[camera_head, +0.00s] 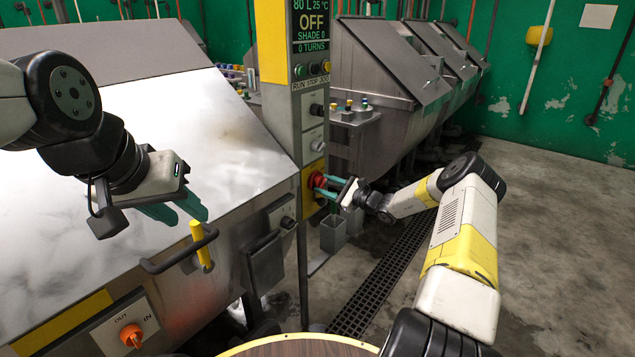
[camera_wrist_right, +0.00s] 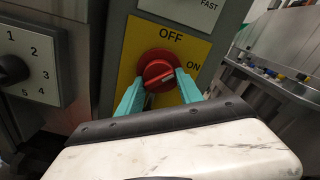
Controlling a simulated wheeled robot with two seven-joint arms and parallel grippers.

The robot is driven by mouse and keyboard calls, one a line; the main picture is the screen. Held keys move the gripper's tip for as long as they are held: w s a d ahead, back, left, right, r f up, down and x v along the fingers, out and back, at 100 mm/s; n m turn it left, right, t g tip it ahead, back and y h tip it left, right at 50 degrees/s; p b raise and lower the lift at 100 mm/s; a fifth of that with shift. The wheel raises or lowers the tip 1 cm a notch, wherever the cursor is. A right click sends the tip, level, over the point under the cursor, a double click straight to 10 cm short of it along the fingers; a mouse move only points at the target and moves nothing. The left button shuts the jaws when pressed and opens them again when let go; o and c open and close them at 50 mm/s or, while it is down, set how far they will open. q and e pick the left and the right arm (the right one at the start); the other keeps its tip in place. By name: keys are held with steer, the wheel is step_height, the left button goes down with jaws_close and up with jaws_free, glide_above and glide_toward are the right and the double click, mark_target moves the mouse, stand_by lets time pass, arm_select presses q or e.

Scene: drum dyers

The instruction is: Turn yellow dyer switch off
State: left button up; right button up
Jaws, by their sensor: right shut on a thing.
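The dyer switch is a red rotary knob (camera_wrist_right: 158,70) on a yellow plate (camera_wrist_right: 128,60) marked OFF at the top and ON at the right. In the head view the red knob (camera_head: 316,181) sits low on the grey control column. My right gripper (camera_head: 328,186) reaches it from the right; its teal fingers are shut on the knob, one on each side, in the right wrist view (camera_wrist_right: 158,82). My left gripper (camera_head: 182,212) hangs over the steel dyer lid with its teal fingers apart and nothing visible between them.
A black handle with a yellow grip (camera_head: 201,246) is on the dyer front, just below my left gripper. The column display (camera_head: 313,27) reads OFF. A numbered dial (camera_wrist_right: 28,65) is left of the switch. An orange IN/OUT knob (camera_head: 131,336) is at lower left. Floor at right is clear.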

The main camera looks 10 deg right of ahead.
steer(key=shift+d+r+n, duration=0.1)
steer(key=shift+d+n, duration=0.05)
steer(key=shift+n, duration=4.45)
steer(key=o, duration=1.4)
steer(key=shift+c, duration=0.2)
steer(key=v, duration=0.7)
steer(key=shift+s+d, duration=0.25)
